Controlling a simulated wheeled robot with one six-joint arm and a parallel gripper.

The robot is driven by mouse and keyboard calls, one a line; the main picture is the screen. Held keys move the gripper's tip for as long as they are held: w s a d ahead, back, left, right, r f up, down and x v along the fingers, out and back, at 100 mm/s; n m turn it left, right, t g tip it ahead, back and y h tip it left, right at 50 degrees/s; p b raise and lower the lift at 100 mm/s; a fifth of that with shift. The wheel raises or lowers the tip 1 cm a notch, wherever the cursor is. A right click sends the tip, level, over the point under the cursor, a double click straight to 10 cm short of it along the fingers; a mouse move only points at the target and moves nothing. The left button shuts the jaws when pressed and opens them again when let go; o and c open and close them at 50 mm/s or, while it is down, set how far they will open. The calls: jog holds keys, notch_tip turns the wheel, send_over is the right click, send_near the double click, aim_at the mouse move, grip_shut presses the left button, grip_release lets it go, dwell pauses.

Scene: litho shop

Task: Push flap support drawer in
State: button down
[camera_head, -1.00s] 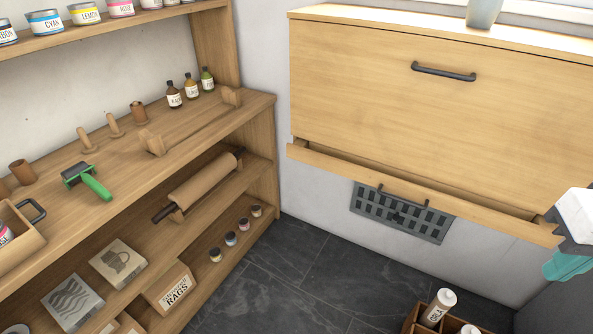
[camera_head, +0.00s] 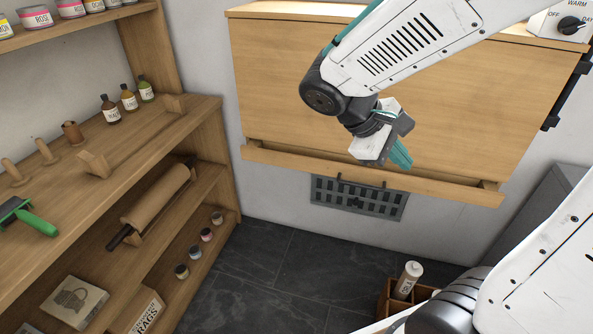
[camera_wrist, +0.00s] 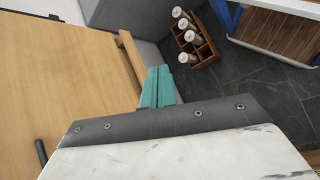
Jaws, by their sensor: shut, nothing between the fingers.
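The flap support drawer (camera_head: 440,186) is a shallow wooden drawer under the wall cabinet, and it sticks out from the cabinet's lower edge. A dark handle hangs at its front, in front of a grey wall vent. The closed cabinet flap (camera_head: 270,85) stands upright above it. In the wrist view the drawer front (camera_wrist: 130,60) shows beside my fingers. My gripper (camera_head: 402,160) is shut and empty, its teal fingers pointing down just above the drawer near its middle in the head view. I cannot tell whether they touch it. My arm hides part of the flap.
A wooden shelf (camera_head: 150,165) with bottles, a roller and tins stands at the left. A wooden crate (camera_head: 385,300) with white bottles sits on the dark floor below. A dial box (camera_head: 558,22) is on the cabinet top at right.

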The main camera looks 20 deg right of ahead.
jog(key=w+f+n+t+h, duration=0.2)
jog(key=w+f+n+h, duration=0.25)
jog(key=w, duration=0.45)
jog(key=n+t+y, duration=0.2)
jog(key=n+t, duration=1.3)
jog(key=n, duration=0.4)
send_near(300, 164)
jog(key=x, duration=0.7)
jog(key=shift+s, duration=0.1)
